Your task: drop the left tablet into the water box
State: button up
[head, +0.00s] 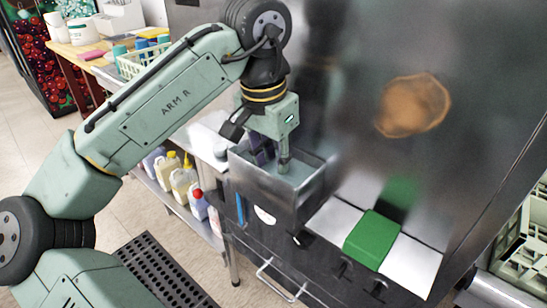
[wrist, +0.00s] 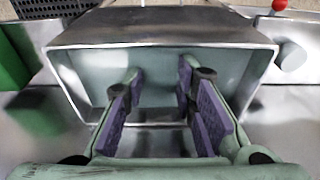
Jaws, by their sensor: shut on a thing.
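The water box (head: 283,197) is an open metal box standing on the steel counter, with pale greenish water or lining inside. My gripper (head: 270,160) points down into its opening, fingers below the rim level. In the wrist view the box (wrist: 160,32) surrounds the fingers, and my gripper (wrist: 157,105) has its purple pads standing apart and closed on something. The held tablet cannot be made out clearly between the pads. No other tablet can be picked out on the counter.
A green block (head: 372,240) lies on the counter right of the box; its edge shows in the wrist view (wrist: 14,60). Bottles (head: 183,178) stand on a shelf below. A steel wall rises behind.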

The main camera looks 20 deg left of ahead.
jog(key=o, duration=0.8)
jog(key=shift+o, duration=0.2)
notch_tip(320, 180, up, 13)
jog(key=s+p, duration=0.1)
jog(key=p, duration=0.6)
jog(key=shift+s+a, duration=0.3)
jog(key=shift+s, duration=0.1)
